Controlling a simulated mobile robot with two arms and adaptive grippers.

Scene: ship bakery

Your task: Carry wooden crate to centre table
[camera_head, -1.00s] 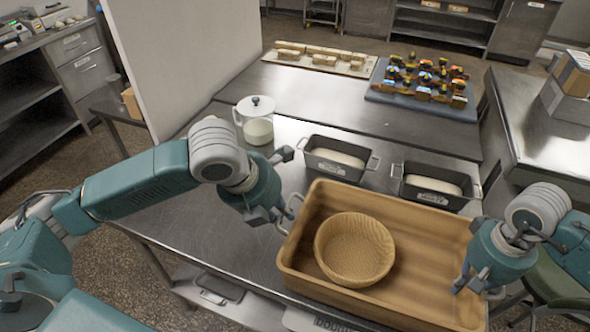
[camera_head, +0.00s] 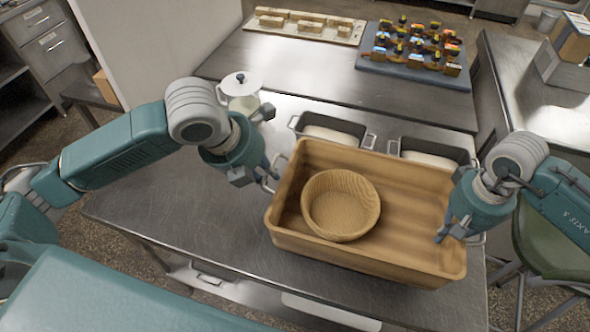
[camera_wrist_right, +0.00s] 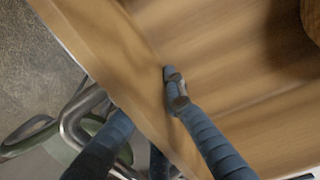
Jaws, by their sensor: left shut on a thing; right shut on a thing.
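The wooden crate (camera_head: 415,215) is a wide, shallow tray over the steel table; I cannot tell whether it touches the top. My left gripper (camera_head: 268,177) is shut on the crate's left handle. My right gripper (camera_head: 455,236) is shut at the crate's right end. The right wrist view shows one finger inside the crate wall (camera_wrist_right: 150,100) and the other outside near a metal handle; the exact hold is partly hidden.
Two dark loaf tins (camera_head: 330,130) (camera_head: 432,152) stand just behind the crate. A white lidded jug (camera_head: 240,92) is behind my left gripper. A blue tray (camera_head: 415,70) of small items and a board of loaves (camera_head: 310,27) lie farther back. The table's front left (camera_head: 180,205) is clear.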

